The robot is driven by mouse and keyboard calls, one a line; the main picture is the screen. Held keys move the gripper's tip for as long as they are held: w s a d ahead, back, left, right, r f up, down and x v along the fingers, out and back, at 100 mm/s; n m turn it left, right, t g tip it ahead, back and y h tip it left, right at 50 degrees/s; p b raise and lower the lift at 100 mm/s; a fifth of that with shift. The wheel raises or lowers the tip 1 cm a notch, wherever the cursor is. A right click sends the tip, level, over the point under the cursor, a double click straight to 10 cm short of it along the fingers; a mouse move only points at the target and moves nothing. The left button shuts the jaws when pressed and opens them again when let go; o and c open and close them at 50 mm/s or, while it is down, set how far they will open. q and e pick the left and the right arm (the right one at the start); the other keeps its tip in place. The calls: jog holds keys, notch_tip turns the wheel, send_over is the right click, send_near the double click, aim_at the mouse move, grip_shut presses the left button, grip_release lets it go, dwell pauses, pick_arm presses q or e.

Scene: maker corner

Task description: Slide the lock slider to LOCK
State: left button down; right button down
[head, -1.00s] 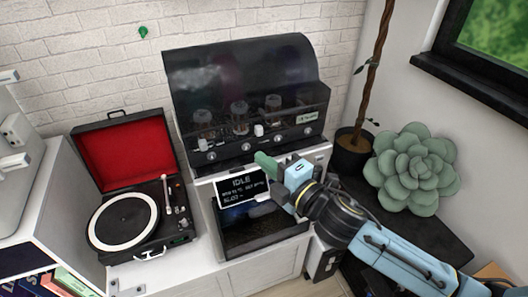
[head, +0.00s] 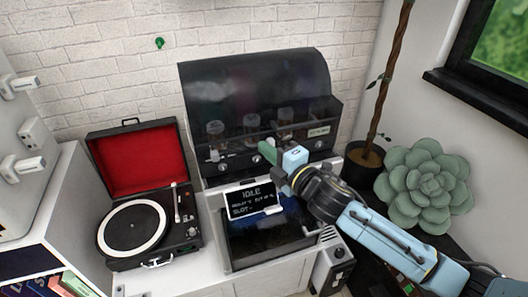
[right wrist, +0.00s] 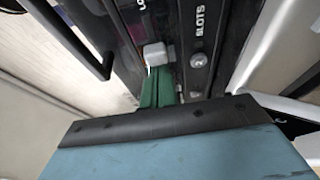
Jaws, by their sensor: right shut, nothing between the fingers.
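The machine (head: 262,95) has a dark curved cover and a black front panel with several round knobs. My right gripper (head: 267,152) is at this panel, its green fingers shut and empty. In the head view it hides the panel part behind it. In the right wrist view, a small pale block (right wrist: 155,54), which looks like the slider's handle, sits just beyond the green fingertips (right wrist: 159,88). It is very close to them; I cannot tell if they touch. No LOCK lettering is readable. My left gripper is out of view.
A display (head: 252,199) reading IDLE stands below the panel, above a dark open tray bay (head: 232,255). An open record player (head: 140,215) stands to the left. A potted plant (head: 363,165) and a large succulent (head: 427,188) are to the right.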

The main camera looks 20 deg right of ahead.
jog(key=shift+d, duration=0.1)
jog(key=shift+d+p, duration=0.4)
jog(key=shift+d, duration=1.15)
jog(key=shift+a, duration=0.15)
jog(key=shift+a+r, duration=0.1)
jog(key=shift+a, duration=0.2)
jog(key=a+p, duration=0.1)
jog(key=a, duration=0.2)
jog(key=shift+a, duration=0.1)
jog(key=v, duration=1)
jog(key=shift+b, duration=0.4)
